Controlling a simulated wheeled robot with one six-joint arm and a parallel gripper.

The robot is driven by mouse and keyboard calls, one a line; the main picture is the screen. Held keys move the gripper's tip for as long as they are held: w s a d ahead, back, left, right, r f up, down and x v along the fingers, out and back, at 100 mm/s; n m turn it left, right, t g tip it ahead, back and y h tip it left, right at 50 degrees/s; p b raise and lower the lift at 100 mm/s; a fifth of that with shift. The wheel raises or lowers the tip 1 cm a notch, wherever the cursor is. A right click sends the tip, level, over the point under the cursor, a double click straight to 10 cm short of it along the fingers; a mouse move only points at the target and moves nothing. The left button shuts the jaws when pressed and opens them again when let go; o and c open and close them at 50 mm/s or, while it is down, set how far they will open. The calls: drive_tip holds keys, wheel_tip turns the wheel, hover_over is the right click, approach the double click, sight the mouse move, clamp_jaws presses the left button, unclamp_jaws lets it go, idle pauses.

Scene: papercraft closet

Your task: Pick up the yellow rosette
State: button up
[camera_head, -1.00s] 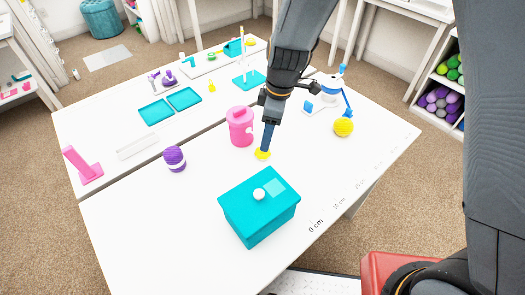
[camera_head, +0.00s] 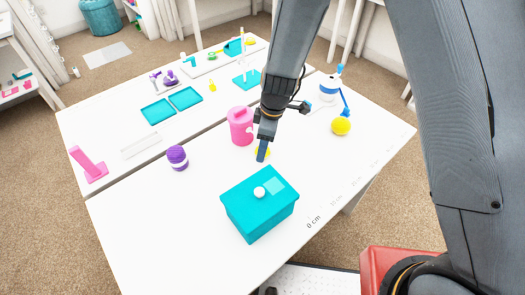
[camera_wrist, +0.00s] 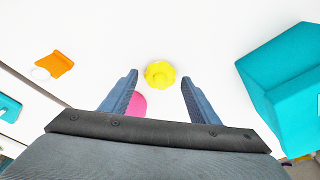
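The yellow rosette (camera_wrist: 160,74) lies on the white table and shows between and just beyond my fingertips in the wrist view. In the head view the rosette (camera_head: 263,151) is mostly hidden behind my gripper (camera_head: 262,155). In the wrist view my gripper (camera_wrist: 158,82) is open, with a wide gap between its two fingers and nothing held. Whether a finger touches the table cannot be told.
A teal lidded box (camera_head: 259,204) stands close in front of the rosette. A pink canister (camera_head: 240,126) stands behind it to the left. The table's right front is clear.

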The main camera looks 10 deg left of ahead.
drive_tip(key=c, duration=0.9)
drive_tip(key=shift+c, duration=0.2)
drive_tip(key=shift+r, duration=0.15)
